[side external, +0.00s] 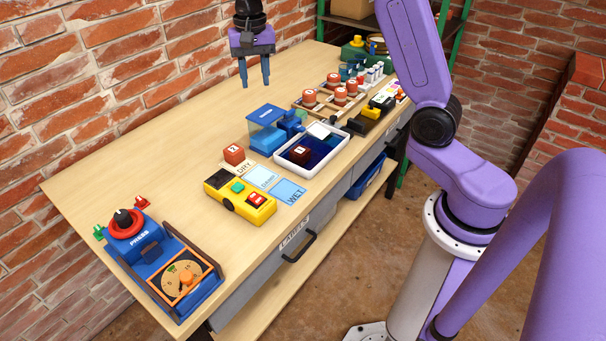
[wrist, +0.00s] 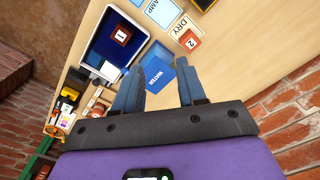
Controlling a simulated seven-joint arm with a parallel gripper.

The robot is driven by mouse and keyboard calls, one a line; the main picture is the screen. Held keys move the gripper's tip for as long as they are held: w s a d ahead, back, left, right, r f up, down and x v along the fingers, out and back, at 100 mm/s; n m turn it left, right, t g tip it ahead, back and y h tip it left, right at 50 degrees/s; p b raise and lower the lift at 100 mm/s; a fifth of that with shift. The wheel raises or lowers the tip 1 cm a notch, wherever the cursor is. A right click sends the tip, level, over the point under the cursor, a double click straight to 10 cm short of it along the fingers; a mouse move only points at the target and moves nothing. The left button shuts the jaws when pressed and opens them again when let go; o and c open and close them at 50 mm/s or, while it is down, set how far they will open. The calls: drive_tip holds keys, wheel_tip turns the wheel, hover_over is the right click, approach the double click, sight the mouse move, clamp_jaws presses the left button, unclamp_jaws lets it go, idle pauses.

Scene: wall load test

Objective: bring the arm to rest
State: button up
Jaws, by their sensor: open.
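My gripper (side external: 255,72) hangs above the back part of the wooden workbench (side external: 180,130), its two blue fingers pointing down. It is open and empty, apart from everything on the bench. In the wrist view the gripper (wrist: 158,92) has a clear gap between its fingers, with the blue water container (wrist: 160,76) seen beyond them. In the side view that blue water container (side external: 266,127) stands below and to the right of my gripper.
A white tray (side external: 283,162) holds a dark red block numbered 1. Another numbered block (side external: 234,154) sits by the dry, damp and wet cards. A yellow device (side external: 240,202) and a blue press (side external: 165,262) stand at left. Several red-topped items fill the right end. The back left is clear.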

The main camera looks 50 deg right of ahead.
drive_tip(key=s+a+n, duration=0.5)
drive_tip(key=s+n, duration=0.2)
drive_tip(key=s, duration=0.6)
drive_tip(key=s+a+n, duration=0.5)
drive_tip(key=s+n, duration=0.2)
drive_tip(key=s, duration=0.6)
drive_tip(key=s+d+f+n, duration=0.3)
drive_tip(key=s+n, duration=0.3)
drive_tip(key=s, duration=0.4)
drive_tip(key=shift+d+n, duration=0.3)
drive_tip(key=shift+d, duration=0.05)
